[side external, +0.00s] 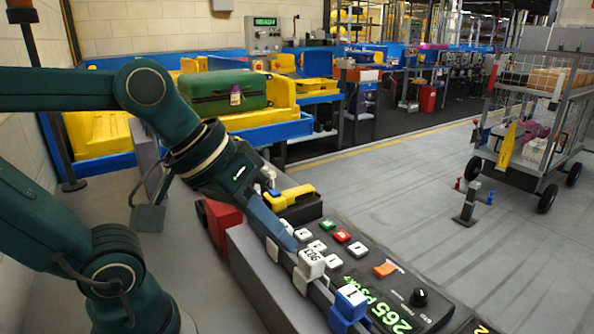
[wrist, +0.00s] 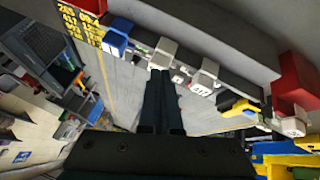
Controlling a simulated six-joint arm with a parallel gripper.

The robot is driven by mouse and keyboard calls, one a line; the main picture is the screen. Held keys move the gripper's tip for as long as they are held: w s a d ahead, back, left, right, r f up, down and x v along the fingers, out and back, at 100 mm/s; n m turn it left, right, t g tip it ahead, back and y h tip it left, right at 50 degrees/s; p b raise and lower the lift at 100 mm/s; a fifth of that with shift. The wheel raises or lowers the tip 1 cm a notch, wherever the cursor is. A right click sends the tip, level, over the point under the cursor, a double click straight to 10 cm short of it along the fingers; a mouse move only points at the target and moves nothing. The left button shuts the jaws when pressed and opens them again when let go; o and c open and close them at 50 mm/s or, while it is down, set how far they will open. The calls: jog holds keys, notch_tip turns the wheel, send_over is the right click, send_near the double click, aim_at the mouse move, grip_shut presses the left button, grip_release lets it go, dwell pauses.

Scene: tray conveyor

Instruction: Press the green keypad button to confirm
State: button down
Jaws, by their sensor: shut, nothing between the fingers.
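The keypad sits on a dark sloped panel (side external: 400,285) in the side external view. My gripper (side external: 291,244) is shut and empty, pointing down beside the left edge of the keypad. In that view its tips are left of the green button and just above a white block (side external: 311,263). The shut fingers also show in the wrist view (wrist: 160,75). I cannot make out the green button there.
An orange switch (side external: 385,268) and a black knob (side external: 418,297) are on the panel. A blue block (side external: 350,301) stands at its left edge. Open floor lies to the right, with a cart (side external: 530,125).

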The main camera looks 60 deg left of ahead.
jog(key=w+r+n+h, duration=0.2)
jog(key=w+r+n, duration=0.1)
jog(key=w+n, duration=0.35)
jog(key=n+t, duration=0.2)
jog(key=n, duration=1.1)
send_over(322, 223)
notch_tip(322, 223, down, 7)
jog(key=shift+m, duration=0.25)
jog(key=shift+f, duration=4.35)
jog(key=shift+f, duration=0.15)
jog(key=shift+f, duration=0.25)
